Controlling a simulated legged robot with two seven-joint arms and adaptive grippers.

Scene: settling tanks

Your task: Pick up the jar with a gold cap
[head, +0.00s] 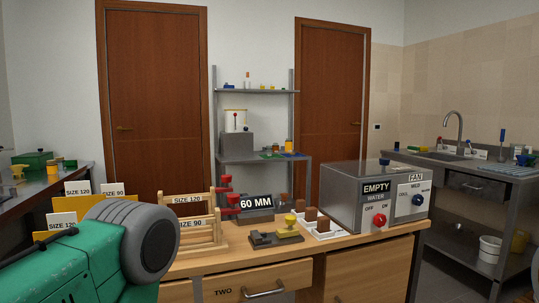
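I cannot make out for certain a jar with a gold cap. A small orange jar-like item (289,145) stands on the lower level of the grey shelf at the back; its cap is too small to tell. Another small yellowish jar-like item (52,174) stands on the left counter, also unclear. My green and grey arm link fills the lower left and hides part of the wooden bench. Neither of my grippers shows.
The wooden bench (345,246) ahead carries wooden racks (190,238), a "60 MM" block (256,208) and a grey "EMPTY WATER" box (342,197). The grey shelf (256,91) stands behind it between two brown doors. A sink counter (480,168) is at right.

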